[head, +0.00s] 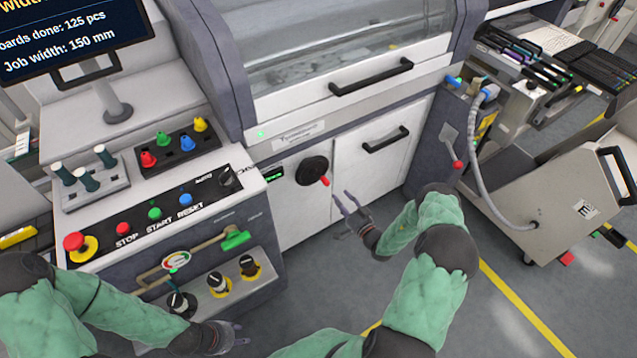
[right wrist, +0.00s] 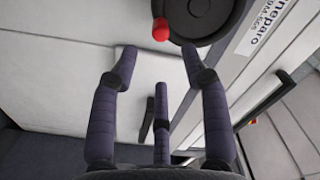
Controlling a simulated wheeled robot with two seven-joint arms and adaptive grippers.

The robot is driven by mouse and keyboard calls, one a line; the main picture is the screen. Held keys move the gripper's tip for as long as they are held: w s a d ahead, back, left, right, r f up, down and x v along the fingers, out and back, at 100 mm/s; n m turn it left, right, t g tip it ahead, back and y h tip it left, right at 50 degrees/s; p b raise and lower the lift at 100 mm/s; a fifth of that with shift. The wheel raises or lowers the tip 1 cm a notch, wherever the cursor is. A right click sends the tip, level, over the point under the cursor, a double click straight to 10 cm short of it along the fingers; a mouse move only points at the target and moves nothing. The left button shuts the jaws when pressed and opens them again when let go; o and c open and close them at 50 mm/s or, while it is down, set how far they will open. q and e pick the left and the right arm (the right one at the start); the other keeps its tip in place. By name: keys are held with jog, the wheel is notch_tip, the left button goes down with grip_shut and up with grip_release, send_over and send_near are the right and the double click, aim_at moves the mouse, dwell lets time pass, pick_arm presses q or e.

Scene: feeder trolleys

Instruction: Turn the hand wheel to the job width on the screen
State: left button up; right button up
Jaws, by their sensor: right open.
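The hand wheel (head: 311,171) is a black disc on the white front panel of the machine, with a red knob (head: 324,181) at its lower right. In the right wrist view the wheel (right wrist: 203,18) is at the top, and its red knob (right wrist: 160,30) is just beyond my fingers. My right gripper (head: 350,203) is open and empty, a little right of and below the knob, apart from it. My left gripper (head: 238,340) is low in front of the control panel; its fingers are too small to judge. The screen (head: 70,35) reads "Job width: 150 mm".
A small green display (head: 274,174) sits left of the wheel; its digits are unreadable. A black door handle (head: 386,140) is to the right of the wheel. The button panel (head: 150,215) stands at the left. A grey trolley (head: 560,190) with a hose stands at the right.

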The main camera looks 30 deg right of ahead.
aim_at(328, 185)
jog(key=w+b, duration=0.1)
jog(key=w, duration=0.2)
jog(key=w+b, duration=0.1)
jog(key=w, duration=0.3)
jog(key=w+a+b, duration=0.1)
jog(key=w, duration=0.2)
jog(key=shift+w, duration=0.15)
grip_shut()
